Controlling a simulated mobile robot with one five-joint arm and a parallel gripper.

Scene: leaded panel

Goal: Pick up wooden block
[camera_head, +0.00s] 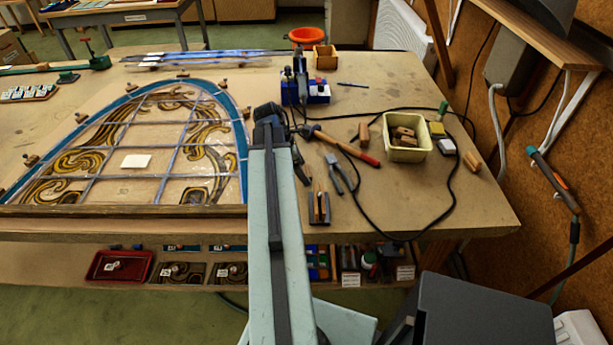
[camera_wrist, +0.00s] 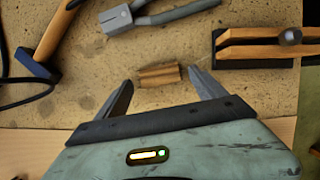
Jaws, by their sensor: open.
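The small wooden block (camera_wrist: 158,76), brown with a groove along it, lies on the worn tabletop in the wrist view. My gripper (camera_wrist: 160,82) is open, with one dark finger to each side of the block in the picture. Clear gaps show between the block and both fingers, and nothing is held. How high the fingertips are above the table is hard to tell. In the head view I cannot make out this block; my arm covers that area. Other wooden blocks show there, one standing (camera_head: 364,133) beside the hammer and one (camera_head: 472,160) near the table's right edge.
A hammer (camera_wrist: 52,40) and pliers (camera_wrist: 165,14) lie close by, with a black-and-wood holder (camera_wrist: 262,48) to the right. A cream bin (camera_head: 405,153) holds more blocks. A black cable (camera_head: 445,212) loops across the table. The leaded panel (camera_head: 140,140) fills the left side.

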